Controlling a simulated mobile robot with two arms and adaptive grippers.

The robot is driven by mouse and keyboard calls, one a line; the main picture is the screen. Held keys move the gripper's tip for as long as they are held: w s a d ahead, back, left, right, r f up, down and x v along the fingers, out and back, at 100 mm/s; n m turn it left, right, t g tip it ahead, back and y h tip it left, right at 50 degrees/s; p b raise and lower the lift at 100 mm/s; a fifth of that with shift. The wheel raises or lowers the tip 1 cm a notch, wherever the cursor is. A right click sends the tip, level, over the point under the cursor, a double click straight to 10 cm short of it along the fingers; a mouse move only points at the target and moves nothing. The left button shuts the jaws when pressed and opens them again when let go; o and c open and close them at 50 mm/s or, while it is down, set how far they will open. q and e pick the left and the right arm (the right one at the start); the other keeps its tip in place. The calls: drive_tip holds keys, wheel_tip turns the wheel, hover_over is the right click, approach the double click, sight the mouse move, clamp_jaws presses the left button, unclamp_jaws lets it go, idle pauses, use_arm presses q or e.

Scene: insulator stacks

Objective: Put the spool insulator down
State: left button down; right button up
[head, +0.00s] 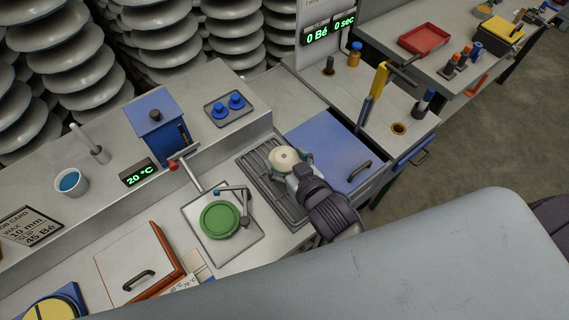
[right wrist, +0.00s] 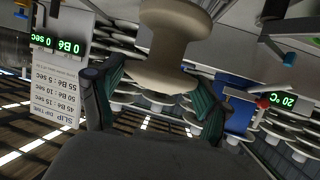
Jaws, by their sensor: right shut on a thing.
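The spool insulator (head: 285,158) is cream-coloured and sits between the fingers of my right gripper (head: 291,164), above or at the dark slatted rack (head: 257,188) in the head view. I cannot tell whether its underside touches the rack. In the right wrist view the spool insulator (right wrist: 173,50) is large and close, with a narrow waist and wide flanges. The green fingers of my right gripper (right wrist: 160,95) lie on both sides of it, shut on it. My left gripper is not in view.
A blue lidded box (head: 333,152) stands right of the rack. A green round disc (head: 219,218) on a metal plate with a jointed arm is to the left. A blue device (head: 158,125) and a tray with blue knobs (head: 229,108) are behind. A grey surface fills the lower right.

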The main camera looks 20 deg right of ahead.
drive_tip(key=shift+w+f, duration=0.35)
drive_tip(key=shift+w, duration=0.2)
wheel_tip(320, 180, down, 3)
drive_tip(key=shift+f, duration=0.4)
drive_tip(key=shift+f, duration=0.15)
drive_tip(key=o, duration=1.5)
